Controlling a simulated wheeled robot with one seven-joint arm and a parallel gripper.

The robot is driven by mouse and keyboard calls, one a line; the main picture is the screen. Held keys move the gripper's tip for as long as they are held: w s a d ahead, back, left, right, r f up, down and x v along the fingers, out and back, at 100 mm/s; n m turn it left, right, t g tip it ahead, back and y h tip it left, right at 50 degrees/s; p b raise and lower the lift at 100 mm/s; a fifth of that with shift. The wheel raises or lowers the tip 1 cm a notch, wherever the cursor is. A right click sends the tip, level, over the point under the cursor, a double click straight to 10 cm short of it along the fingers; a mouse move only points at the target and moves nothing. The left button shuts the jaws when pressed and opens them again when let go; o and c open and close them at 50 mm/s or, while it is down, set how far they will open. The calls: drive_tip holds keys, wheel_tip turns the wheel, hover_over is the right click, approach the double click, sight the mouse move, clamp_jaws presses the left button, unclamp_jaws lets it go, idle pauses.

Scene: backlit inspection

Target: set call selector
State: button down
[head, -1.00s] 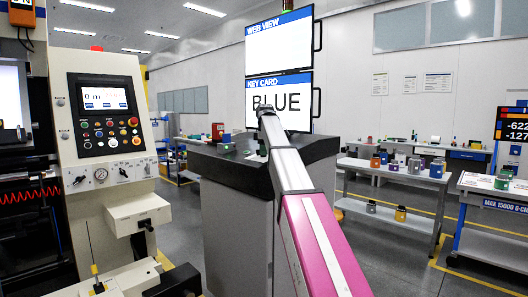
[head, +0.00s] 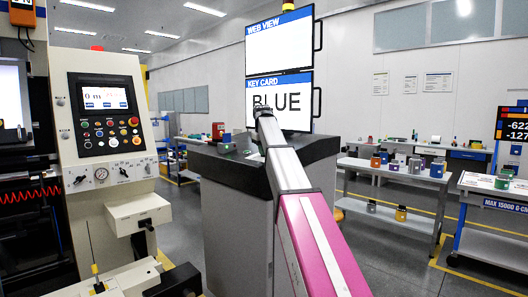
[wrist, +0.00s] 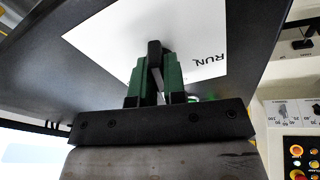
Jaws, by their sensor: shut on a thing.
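In the wrist view my gripper (wrist: 155,82) has its green fingers closed on a dark selector knob (wrist: 154,50). The knob stands over a white plate (wrist: 105,42) that carries the word RUN; other markings on the plate are hidden or out of view. In the head view my arm reaches to the top of a grey console (head: 232,215) with a dark top, and my gripper is hidden behind the arm. Above the console, a KEY CARD screen (head: 262,87) reads BLUE in black letters. The WEB VIEW screen (head: 280,58) over it is blank white.
A lamp (head: 290,4) above the screens is yellow. A machine control panel (head: 104,112) with buttons stands at the left. Small coloured items sit on the console's left top. Benches (head: 385,172) with parts stand behind at the right, with open floor between.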

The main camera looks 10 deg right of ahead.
drive_tip(key=m, duration=0.4)
drive_tip(key=shift+a+m+h, duration=0.1)
drive_tip(key=shift+m+h, duration=0.2)
drive_tip(key=shift+a+m+h, duration=0.1)
drive_tip(key=shift+m+h, duration=0.2)
drive_tip(key=shift+m, duration=2)
drive_tip(key=c, duration=1.2)
unclamp_jaws()
drive_tip(key=v, duration=1)
drive_tip(key=shift+s+a+r, duration=0.1)
drive_tip(key=shift+r, duration=0.25)
